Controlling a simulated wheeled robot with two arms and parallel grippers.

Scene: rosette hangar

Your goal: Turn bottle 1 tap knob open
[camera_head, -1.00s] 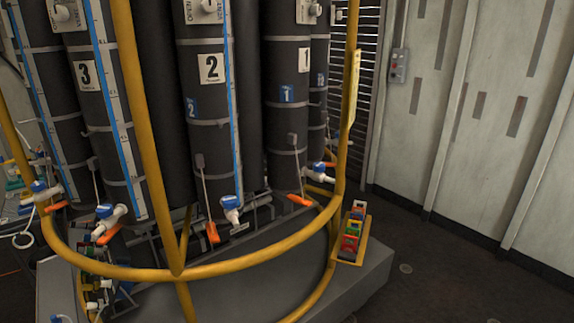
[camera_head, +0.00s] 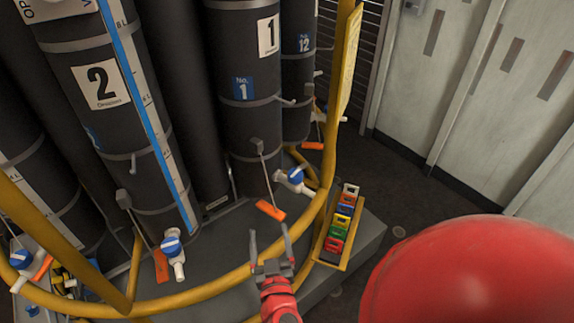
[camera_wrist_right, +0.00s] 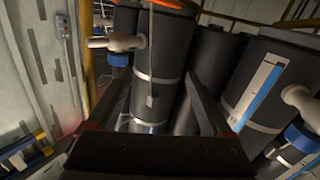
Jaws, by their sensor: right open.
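Bottle 1 (camera_head: 249,125) is a tall dark cylinder with a white "1" label and a blue "No. 1" label. Its white tap with a blue knob (camera_head: 295,175) sticks out low on its right side, behind the yellow rail. My right gripper (camera_head: 268,243) is open and empty, in front of and below the tap, to its left and apart from it. In the right wrist view the picture looks upside down. There bottle 1 (camera_wrist_right: 160,60) stands between my open fingers, and its tap's blue knob (camera_wrist_right: 118,59) is left of centre. My left gripper is out of view.
A curved yellow rail (camera_head: 222,284) rings the bottles near my gripper. An orange handle (camera_head: 270,210) hangs beside the tap. Bottle 2 (camera_head: 110,125) with its own blue-knobbed tap (camera_head: 171,247) is left. A yellow rack of coloured blocks (camera_head: 340,228) sits right.

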